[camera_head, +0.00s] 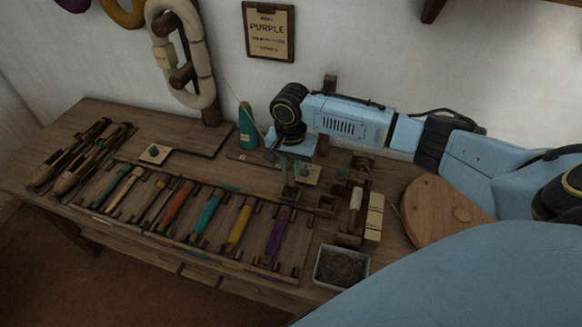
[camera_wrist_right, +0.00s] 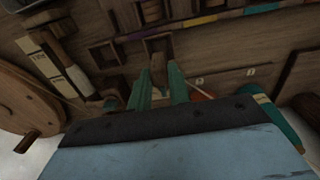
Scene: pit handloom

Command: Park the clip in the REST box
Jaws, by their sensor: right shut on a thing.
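My right gripper (camera_head: 289,187) points down over the bench, among small dark wooden boxes, its green fingers partly hard to make out. In the right wrist view, the gripper (camera_wrist_right: 160,84) is shut on a small brown wooden piece, the clip (camera_wrist_right: 158,70), mostly hidden between the fingers. A small open square box (camera_wrist_right: 158,45) lies just beyond the fingertips. Another open box (camera_wrist_right: 103,55) stands to its left; one also shows in the head view (camera_head: 325,206). No REST lettering is legible, so I cannot tell which box is REST. My left gripper is out of view.
A rack of coloured bobbins (camera_head: 207,213) fills the bench front. A metal tray (camera_head: 340,267) sits at the front right, near a round wooden board (camera_head: 440,212). A teal cone (camera_head: 246,126) stands behind. Wooden shuttles (camera_head: 75,168) lie at left.

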